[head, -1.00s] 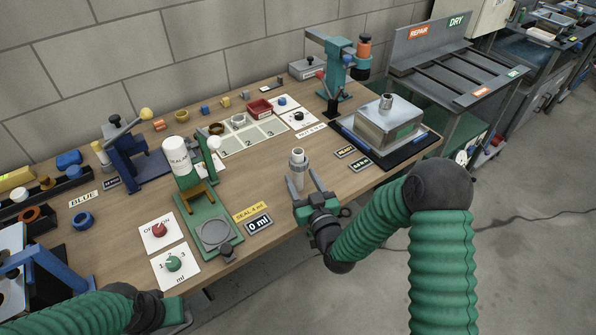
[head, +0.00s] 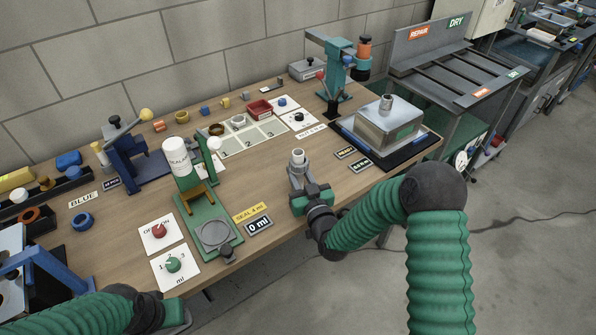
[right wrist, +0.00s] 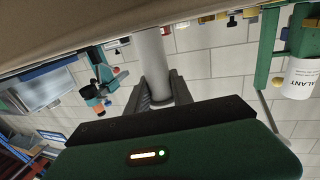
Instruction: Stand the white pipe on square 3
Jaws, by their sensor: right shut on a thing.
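The white pipe (head: 298,158) is a light, upright tube near the front edge of the wooden table. My right gripper (head: 300,178) is shut on it from the front. In the right wrist view the pipe (right wrist: 152,55) runs up between the two grey fingers (right wrist: 158,88). The fingers and gripper body hide its lower part in the head view, so I cannot tell whether it touches the table. Square 3 (head: 273,131) is the right square of the pale numbered strip, behind the pipe and to its left. My left gripper (head: 176,313) shows only partly at the bottom edge.
A green sealant stand (head: 205,215) with a white bottle (head: 175,155) is left of the pipe. A metal box (head: 385,125) stands to the right. Bare table lies between pipe and strip.

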